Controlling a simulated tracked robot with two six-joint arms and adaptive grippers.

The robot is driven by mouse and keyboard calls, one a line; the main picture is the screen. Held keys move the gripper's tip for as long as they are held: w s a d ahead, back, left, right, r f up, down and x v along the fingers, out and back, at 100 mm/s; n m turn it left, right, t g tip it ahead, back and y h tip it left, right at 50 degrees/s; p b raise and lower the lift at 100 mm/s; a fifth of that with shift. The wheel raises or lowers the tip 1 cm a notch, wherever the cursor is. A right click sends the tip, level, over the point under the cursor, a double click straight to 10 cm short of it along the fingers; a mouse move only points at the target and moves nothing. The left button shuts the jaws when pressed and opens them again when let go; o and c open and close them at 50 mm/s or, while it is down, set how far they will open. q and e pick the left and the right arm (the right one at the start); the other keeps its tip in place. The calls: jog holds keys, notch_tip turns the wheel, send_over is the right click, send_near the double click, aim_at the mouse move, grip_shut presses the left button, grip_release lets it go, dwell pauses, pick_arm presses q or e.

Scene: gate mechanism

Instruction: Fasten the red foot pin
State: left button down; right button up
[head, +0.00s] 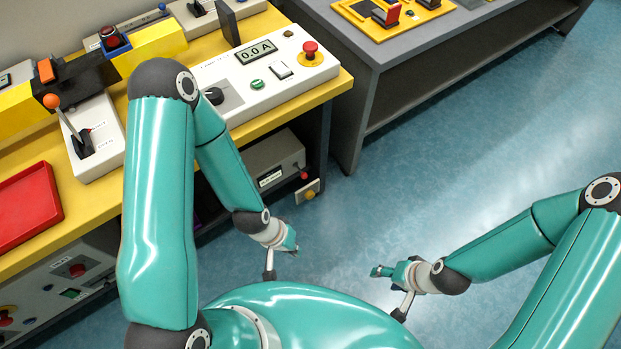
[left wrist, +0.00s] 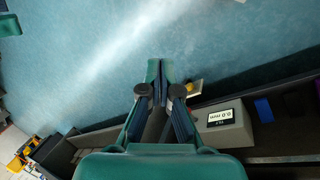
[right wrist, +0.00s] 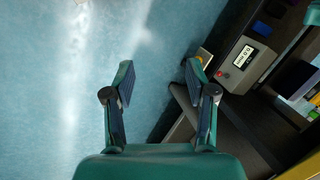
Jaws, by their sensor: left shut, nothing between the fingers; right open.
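A small red knob (head: 303,175) sits at the end of a grey box (head: 274,162) under the yellow bench. A red spot (right wrist: 219,73) shows on that box in the right wrist view. I cannot tell whether this is the red foot pin.
The yellow bench (head: 341,84) carries a control panel (head: 288,73), a lever box (head: 101,163) and a red tray (head: 28,205). A grey bench (head: 352,52) stands at the top right. The blue floor (head: 440,150) between is clear.

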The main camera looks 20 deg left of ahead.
aim_at(303, 175)
jog(key=shift+o, duration=0.4)
notch_tip(303, 175, down, 9)
jog(key=b, duration=0.8)
jog(key=shift+b, duration=0.4)
pick_arm(q)
jog(key=w+d+f+m+y+b, duration=0.1)
jog(key=w+d+f+m+b, duration=0.1)
jog(key=w+f+m+b, duration=0.5)
jog(key=w+d+f+m+y+b, duration=0.1)
jog(key=w+d+f+m+b, duration=0.15)
jog(key=w+f+m, duration=0.7)
jog(key=w+a+f+m+y+b, duration=0.2)
jog(key=w+m+y+b, duration=0.1)
jog(key=w+b, duration=0.4)
jog(key=w+a+f+m+t+y+b, duration=0.1)
jog(key=w+a+f+m+y+b, duration=0.1)
jog(key=w+m+b, duration=0.4)
jog(key=w+y+b, duration=0.1)
jog(key=w, duration=0.2)
jog(key=shift+w+f, duration=0.2)
jog(key=shift+w, duration=0.05)
pick_arm(e)
notch_tip(303, 175, down, 24)
pick_arm(q)
jog(key=shift+a, duration=0.15)
